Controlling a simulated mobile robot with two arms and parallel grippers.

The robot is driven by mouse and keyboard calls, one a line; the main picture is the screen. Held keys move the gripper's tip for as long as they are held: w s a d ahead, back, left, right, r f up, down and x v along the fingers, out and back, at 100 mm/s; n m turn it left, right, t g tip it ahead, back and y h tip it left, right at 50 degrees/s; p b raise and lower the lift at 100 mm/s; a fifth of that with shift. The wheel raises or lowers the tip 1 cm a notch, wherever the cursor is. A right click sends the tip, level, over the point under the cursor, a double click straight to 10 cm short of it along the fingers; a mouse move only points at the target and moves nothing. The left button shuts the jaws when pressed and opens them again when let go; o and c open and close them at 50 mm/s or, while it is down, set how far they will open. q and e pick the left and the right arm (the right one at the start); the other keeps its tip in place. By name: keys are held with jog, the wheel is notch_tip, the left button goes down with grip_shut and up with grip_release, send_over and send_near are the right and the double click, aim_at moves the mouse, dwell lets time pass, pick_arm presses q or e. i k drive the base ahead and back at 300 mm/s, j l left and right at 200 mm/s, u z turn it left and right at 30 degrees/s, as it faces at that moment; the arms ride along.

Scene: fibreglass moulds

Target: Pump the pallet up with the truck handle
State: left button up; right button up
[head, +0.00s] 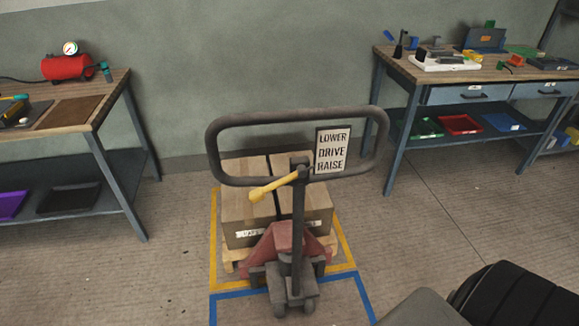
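The pallet truck stands in the middle of the head view, with its grey loop handle (290,118) raised upright toward me. A sign (332,150) reading LOWER, DRIVE, RAISE is fixed inside the loop. A yellow lever (272,187) sticks out to the left from the handle's post. The truck's red body (284,240) is in front of a wooden pallet (231,258) bearing cardboard boxes (247,208). The pallet appears low, near the floor; the forks are hidden. Neither of my grippers is in view, and nothing touches the handle.
Yellow and blue tape (343,274) marks the floor around the pallet. A workbench (112,85) with a red tank (66,67) stands at left. Another bench (400,64) with tools and trays stands at right. Dark rounded parts, perhaps mine, fill the lower right corner.

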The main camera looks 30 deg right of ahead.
aim_at(331, 143)
jog(key=z, duration=1.05)
